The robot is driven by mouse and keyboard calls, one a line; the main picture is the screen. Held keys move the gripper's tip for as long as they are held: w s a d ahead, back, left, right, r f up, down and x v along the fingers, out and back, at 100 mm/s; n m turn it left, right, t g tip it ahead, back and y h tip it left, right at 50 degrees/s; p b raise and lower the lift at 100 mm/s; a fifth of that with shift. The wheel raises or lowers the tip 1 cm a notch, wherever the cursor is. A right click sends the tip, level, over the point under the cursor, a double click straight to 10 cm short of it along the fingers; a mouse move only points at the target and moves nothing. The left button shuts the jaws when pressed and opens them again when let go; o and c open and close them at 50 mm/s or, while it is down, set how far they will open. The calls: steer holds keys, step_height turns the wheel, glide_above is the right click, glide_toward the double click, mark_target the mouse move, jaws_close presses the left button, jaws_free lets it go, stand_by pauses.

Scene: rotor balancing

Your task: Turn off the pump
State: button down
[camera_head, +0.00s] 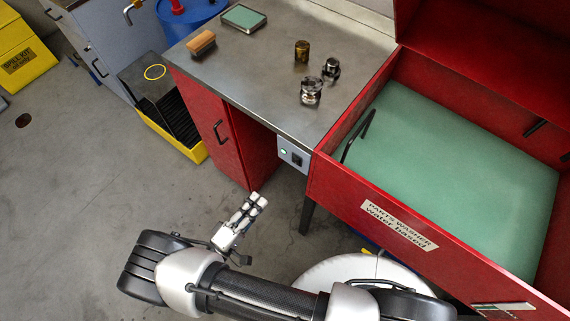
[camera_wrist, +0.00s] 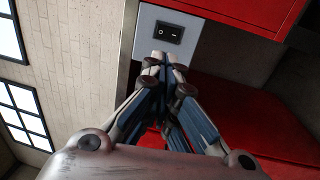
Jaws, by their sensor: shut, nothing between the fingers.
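The pump switch is a black rocker on a light grey panel (camera_head: 292,154) below the front edge of the metal bench, left of the red parts washer. A small green light shows on the panel in the head view. In the wrist view the black rocker switch (camera_wrist: 169,32) sits on the panel just beyond my fingertips. My gripper (camera_head: 259,201) is shut and empty, in front of and below the panel, apart from it in the head view. In the wrist view my gripper (camera_wrist: 165,62) has its fingertips together, in line with the panel below the switch.
The red parts washer (camera_head: 375,203) with a green basin and a bent metal spout stands at the right. The metal bench (camera_head: 250,75) holds a brush, a green-topped tray and several small metal parts. A white round drum top (camera_head: 325,268) is near my arm.

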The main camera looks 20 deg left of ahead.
mark_target(292, 158)
steer(key=b+x, duration=0.2)
steer(key=x, duration=1.2)
steer(key=shift+d, duration=0.1)
steer(key=shift+r, duration=0.1)
